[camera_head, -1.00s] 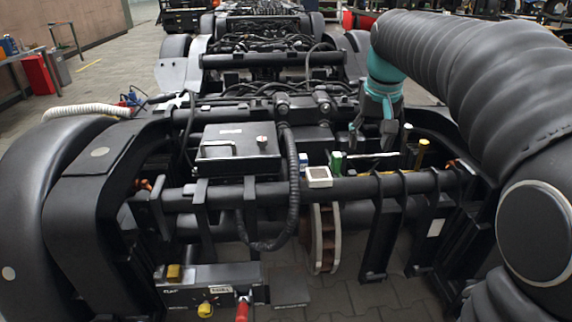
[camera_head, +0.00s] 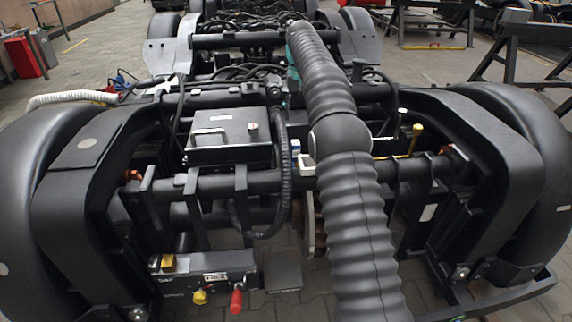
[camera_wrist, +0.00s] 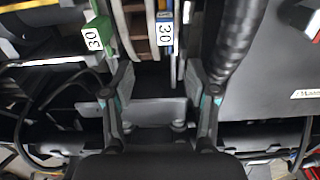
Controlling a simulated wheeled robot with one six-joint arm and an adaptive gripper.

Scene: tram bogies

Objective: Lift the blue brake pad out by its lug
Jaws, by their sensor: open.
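The blue brake pad (camera_wrist: 165,30) carries a white label reading 30 and stands at the top middle of the wrist view, beside the brake disc (camera_wrist: 140,35). A green brake pad (camera_wrist: 96,37) with the same label is on the disc's left. My gripper (camera_wrist: 159,72) is open and empty, its two fingers spread either side of the blue pad's line, with the pad beyond the tips. No contact shows. In the head view a small bit of blue (camera_head: 296,147) shows beside my arm, which hides my gripper and the green pad.
A thick black ribbed hose (camera_wrist: 236,45) runs close to the right finger. A black box (camera_head: 228,135) with a handle sits left of the hose. A white block (camera_head: 306,164) is on the cross tube by my arm. A yellow-topped post (camera_head: 416,138) stands to the right.

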